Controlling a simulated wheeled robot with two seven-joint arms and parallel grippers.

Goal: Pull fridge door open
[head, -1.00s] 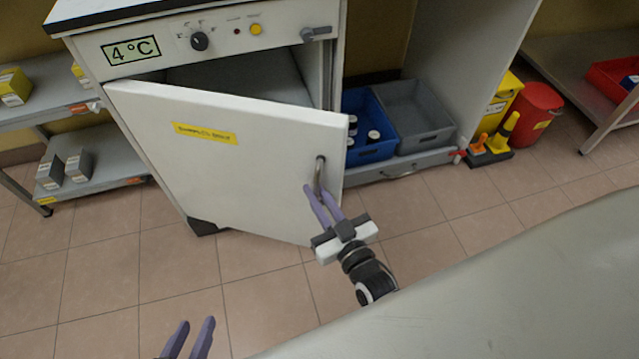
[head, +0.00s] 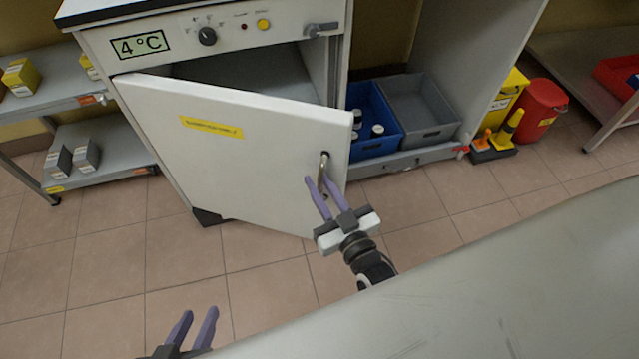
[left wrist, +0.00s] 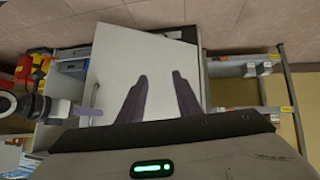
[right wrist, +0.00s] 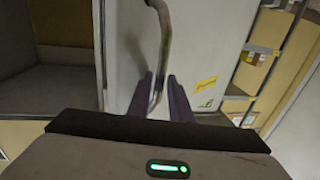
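The white fridge door (head: 230,155), with a yellow label, stands partly open in the head view; its free edge is at the right. Its curved metal handle (head: 323,162) is near that edge. My right gripper (head: 317,180) is at the lower end of the handle. In the right wrist view the handle (right wrist: 165,45) runs down between its partly closed fingers (right wrist: 161,77), which appear shut on it. My left gripper (head: 197,315) is open and empty at the bottom of the head view. The left wrist view shows its spread fingers (left wrist: 160,75) before the door (left wrist: 125,60).
The fridge body (head: 215,35) has a 4°C display. Blue (head: 378,145) and grey (head: 430,120) bins stand right of the door. A shelf (head: 125,150) stands at the left. A pale grey surface (head: 480,285) fills the lower right. Open tiled floor lies before the door.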

